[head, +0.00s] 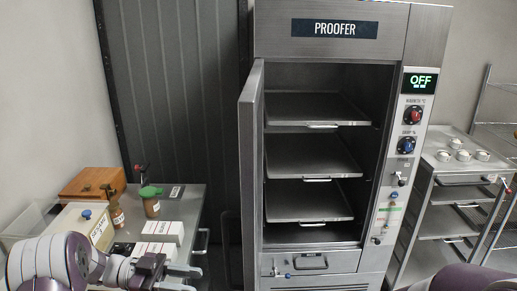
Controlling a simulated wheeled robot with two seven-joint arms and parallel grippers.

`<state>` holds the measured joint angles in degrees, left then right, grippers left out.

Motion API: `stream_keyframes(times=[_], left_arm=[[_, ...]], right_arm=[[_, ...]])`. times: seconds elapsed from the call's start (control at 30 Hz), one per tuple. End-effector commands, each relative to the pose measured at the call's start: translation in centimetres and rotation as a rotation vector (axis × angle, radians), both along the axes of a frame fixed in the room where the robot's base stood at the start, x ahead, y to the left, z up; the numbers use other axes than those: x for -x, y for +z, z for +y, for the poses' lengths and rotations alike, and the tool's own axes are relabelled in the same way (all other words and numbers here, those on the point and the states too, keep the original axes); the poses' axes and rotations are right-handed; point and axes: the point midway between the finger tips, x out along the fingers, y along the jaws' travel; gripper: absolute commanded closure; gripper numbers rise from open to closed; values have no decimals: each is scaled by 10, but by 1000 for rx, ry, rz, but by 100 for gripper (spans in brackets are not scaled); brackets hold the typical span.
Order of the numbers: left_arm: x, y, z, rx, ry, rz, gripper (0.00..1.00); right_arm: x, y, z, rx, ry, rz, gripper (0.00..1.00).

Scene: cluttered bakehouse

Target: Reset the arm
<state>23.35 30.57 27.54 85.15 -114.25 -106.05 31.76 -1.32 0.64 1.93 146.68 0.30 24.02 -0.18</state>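My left arm comes in at the bottom left, and its gripper (178,277) is low in the picture, in front of the side table. The gripper is partly cut off by the bottom edge, and I cannot tell whether its fingers are apart. No held object can be made out. Of my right arm, only a purple link (465,279) shows at the bottom right corner; its gripper is out of view.
The proofer (330,50) stands ahead with its door (251,170) open to the left and several trays inside. Its display (420,80) reads OFF. White boxes (160,232) and bottles crowd the left table (188,205). A rack (432,215) stands right.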

Motion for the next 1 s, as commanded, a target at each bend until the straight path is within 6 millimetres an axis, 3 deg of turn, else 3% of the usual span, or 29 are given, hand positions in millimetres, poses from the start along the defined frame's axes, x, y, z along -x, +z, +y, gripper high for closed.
stream_keyframes(times=[0.37,0.53,0.67,0.73,0.77,0.8,0.9,1.0], left_arm=[[-76,-49,11,-223,434,-117,61],[-119,-73,44,-416,782,-97,61],[-127,-95,86,-643,1083,26,61],[-107,-108,112,-810,1250,178,61],[-88,-115,120,-891,1315,275,61],[-53,-122,126,-1001,1382,430,61],[40,-128,110,-1176,1422,810,61],[107,-121,77,-1230,1381,1065,61]], right_arm=[[0,0,0,0,0,-1,100],[0,0,0,0,0,-1,100],[0,0,0,0,0,-1,100],[0,0,0,0,0,-1,100],[0,0,0,0,0,0,100],[0,0,0,0,0,-1,100],[0,0,0,0,0,-1,100],[0,0,0,0,0,-1,100]])
